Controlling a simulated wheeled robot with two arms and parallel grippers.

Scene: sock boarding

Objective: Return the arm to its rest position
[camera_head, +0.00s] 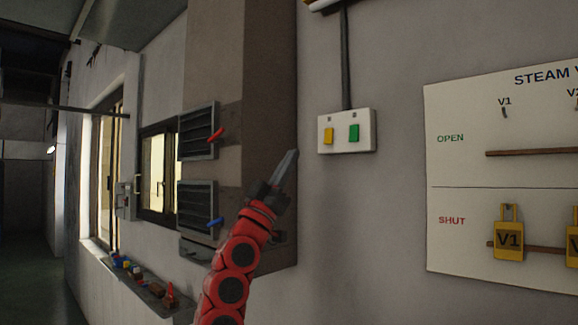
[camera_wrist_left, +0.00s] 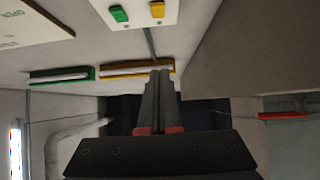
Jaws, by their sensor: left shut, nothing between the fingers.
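My left arm is red and black and comes up from the bottom of the head view. Its gripper (camera_head: 291,158) points up and to the right, in front of the wall beside the brown column. The fingers are together with nothing between them. In the left wrist view the gripper (camera_wrist_left: 161,75) also shows with its two dark fingers side by side. The fingertips are left of and a little below the white switch plate (camera_head: 347,146), which has a yellow and a green switch; I see no contact. My right gripper is in neither view.
A brown column (camera_head: 270,110) stands behind the arm, with louvred vents (camera_head: 197,130) and a red and a blue handle. A white steam valve board (camera_head: 500,180) with yellow V1 tags hangs at right. A ledge (camera_head: 130,283) with small items runs at lower left.

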